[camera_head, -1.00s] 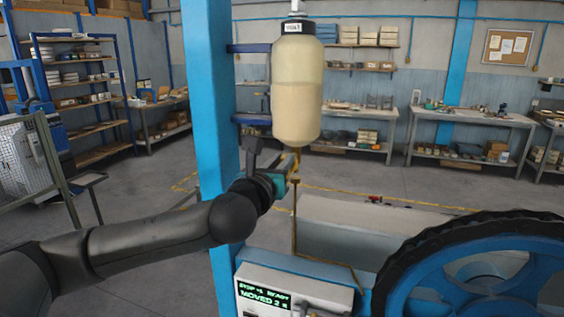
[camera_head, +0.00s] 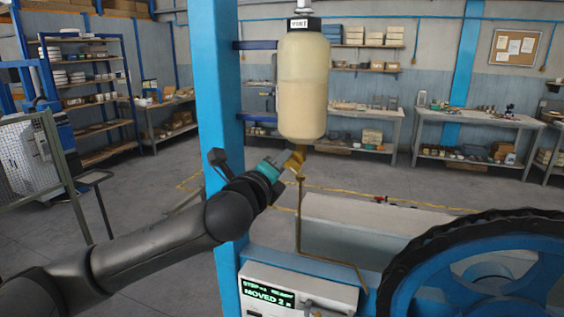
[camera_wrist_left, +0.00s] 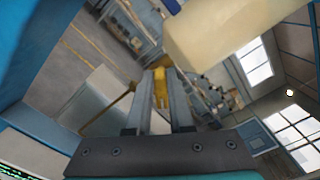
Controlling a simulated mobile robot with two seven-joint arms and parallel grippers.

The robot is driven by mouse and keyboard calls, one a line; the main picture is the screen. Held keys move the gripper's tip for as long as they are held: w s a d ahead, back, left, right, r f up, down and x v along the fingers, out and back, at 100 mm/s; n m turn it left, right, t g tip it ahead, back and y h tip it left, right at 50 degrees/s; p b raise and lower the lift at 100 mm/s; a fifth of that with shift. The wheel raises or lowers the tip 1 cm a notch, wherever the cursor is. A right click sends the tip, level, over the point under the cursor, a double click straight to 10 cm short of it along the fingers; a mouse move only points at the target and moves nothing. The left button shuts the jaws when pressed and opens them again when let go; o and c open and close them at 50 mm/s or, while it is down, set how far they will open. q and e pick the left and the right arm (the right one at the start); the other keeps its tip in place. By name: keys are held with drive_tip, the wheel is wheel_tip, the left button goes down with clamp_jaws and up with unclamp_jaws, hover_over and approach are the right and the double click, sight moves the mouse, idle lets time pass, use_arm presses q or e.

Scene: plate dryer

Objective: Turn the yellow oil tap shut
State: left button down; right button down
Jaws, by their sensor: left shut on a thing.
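The yellow oil tap (camera_head: 299,152) is under the pale oil bottle (camera_head: 303,95), which hangs upright by the blue post. My left gripper (camera_head: 289,160) reaches up from the lower left to the tap. In the left wrist view the yellow tap piece (camera_wrist_left: 160,88) lies between the two grey fingers (camera_wrist_left: 160,105), which are shut on it. The tap's handle looks tilted in the head view. Its small details are partly hidden by my gripper. My right gripper is in neither view.
A thin brass pipe (camera_head: 299,220) runs down below the tap. The blue post (camera_head: 212,110) stands close left of the bottle. A large blue wheel with a black rim (camera_head: 400,270) is at the lower right. A panel with a green display (camera_head: 268,298) is below.

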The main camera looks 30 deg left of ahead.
use_arm(q)
drive_tip(key=shift+a+f+n, duration=0.1)
drive_tip(key=shift+f+n, duration=0.05)
drive_tip(key=shift+n, duration=1)
drive_tip(key=shift+a+f+n, duration=0.1)
drive_tip(key=shift+f+n, duration=0.1)
drive_tip(key=shift+n, duration=1)
drive_tip(key=shift+f+n, duration=0.15)
drive_tip(key=shift+n, duration=1)
drive_tip(key=c, duration=0.8)
unclamp_jaws()
drive_tip(key=shift+f, duration=0.1)
